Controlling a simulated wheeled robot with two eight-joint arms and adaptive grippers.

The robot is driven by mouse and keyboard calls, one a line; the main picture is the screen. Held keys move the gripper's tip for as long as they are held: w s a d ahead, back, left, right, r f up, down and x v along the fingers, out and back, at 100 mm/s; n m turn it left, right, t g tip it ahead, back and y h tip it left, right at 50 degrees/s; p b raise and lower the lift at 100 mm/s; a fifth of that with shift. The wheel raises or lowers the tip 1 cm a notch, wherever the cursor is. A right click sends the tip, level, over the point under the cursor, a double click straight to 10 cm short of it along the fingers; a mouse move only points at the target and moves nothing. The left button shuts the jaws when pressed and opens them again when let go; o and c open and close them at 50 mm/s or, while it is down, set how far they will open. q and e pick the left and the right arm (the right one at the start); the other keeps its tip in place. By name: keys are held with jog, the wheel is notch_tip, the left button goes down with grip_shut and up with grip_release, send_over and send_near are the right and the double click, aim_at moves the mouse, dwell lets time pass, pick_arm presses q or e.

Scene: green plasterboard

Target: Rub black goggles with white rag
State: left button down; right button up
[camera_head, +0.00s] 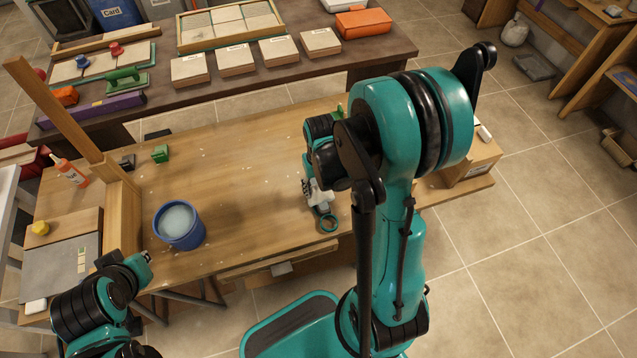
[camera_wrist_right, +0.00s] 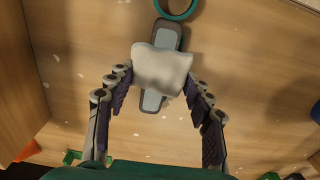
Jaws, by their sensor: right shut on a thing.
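The white rag (camera_wrist_right: 162,68) is between the fingers of my right gripper (camera_wrist_right: 160,88) in the right wrist view; the gripper is shut on it. The rag lies across the middle of a long dark-framed object with grey faces, which looks like the black goggles (camera_wrist_right: 167,36); the rag hides its middle. In the head view the rag (camera_head: 319,197) shows low over the workbench, below my right gripper (camera_head: 313,186), partly hidden by my right arm. The end of my left arm (camera_head: 145,257) is by the bench's front left; its fingers are not clear.
A teal ring (camera_head: 328,223) lies at the goggles' end on the workbench (camera_head: 240,190). A blue bucket (camera_head: 180,226) stands at the left, with a glue bottle (camera_head: 72,171) and a green block (camera_head: 160,153) farther back. The bench middle is mostly clear.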

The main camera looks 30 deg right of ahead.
aim_at(323, 206)
jog(key=shift+s+a, duration=0.2)
jog(key=shift+s, duration=0.7)
jog(key=shift+s+a, duration=0.2)
jog(key=shift+s, duration=0.65)
jog(key=shift+f+b, duration=0.15)
jog(key=shift+b, duration=0.2)
jog(key=shift+w+d, duration=0.1)
jog(key=shift+w, duration=0.5)
jog(key=shift+w+d+f+b, duration=0.1)
jog(key=shift+w+b, duration=0.1)
jog(key=shift+w, duration=0.25)
jog(key=shift+w+d+b, duration=0.1)
jog(key=shift+w+b, duration=0.05)
jog(key=shift+w, duration=0.25)
jog(key=shift+c, duration=1.1)
jog(key=shift+w+d+r+b, duration=0.1)
jog(key=shift+w+d, duration=0.2)
jog(key=shift+w, duration=0.9)
jog(key=shift+w+d+r+b, duration=0.1)
jog(key=shift+w+d, duration=0.15)
jog(key=shift+w, duration=0.9)
jog(key=shift+w+d+b, duration=0.1)
jog(key=shift+w+d, duration=0.2)
jog(key=shift+w, duration=0.9)
jog(key=shift+r, duration=0.1)
jog(key=shift+r+p, duration=2.2)
jog(key=shift+r, duration=0.75)
